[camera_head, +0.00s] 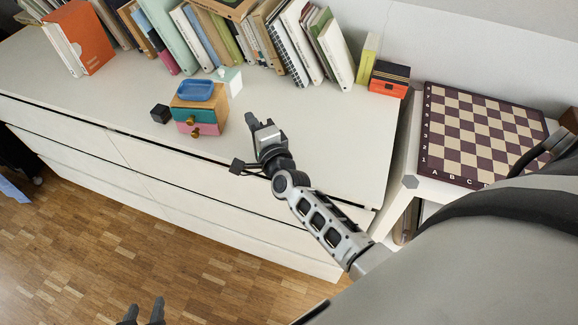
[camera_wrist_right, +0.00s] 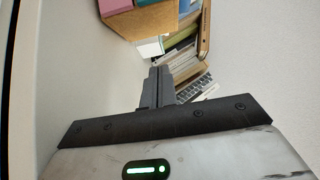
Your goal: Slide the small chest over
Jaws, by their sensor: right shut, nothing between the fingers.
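The small chest (camera_head: 212,104) stands on the white dresser top near its front edge. It is wooden with a teal and a pink drawer front and round knobs, and a blue tray (camera_head: 195,91) rests on it. Its wooden side also shows at the top of the right wrist view (camera_wrist_right: 150,18). My right gripper (camera_head: 250,119) is shut and empty, to the right of the chest with a gap between them. Its fingers (camera_wrist_right: 157,86) are together in the right wrist view. My left gripper (camera_head: 144,311) is at the bottom of the head view, fingers apart, away from the chest.
A small black cube (camera_head: 160,114) sits just left of the chest. A white object (camera_head: 232,81) stands close behind it. A row of books (camera_head: 290,45) lines the back. The dresser top (camera_head: 320,130) is clear to the right. A chessboard (camera_head: 480,130) lies on a side table.

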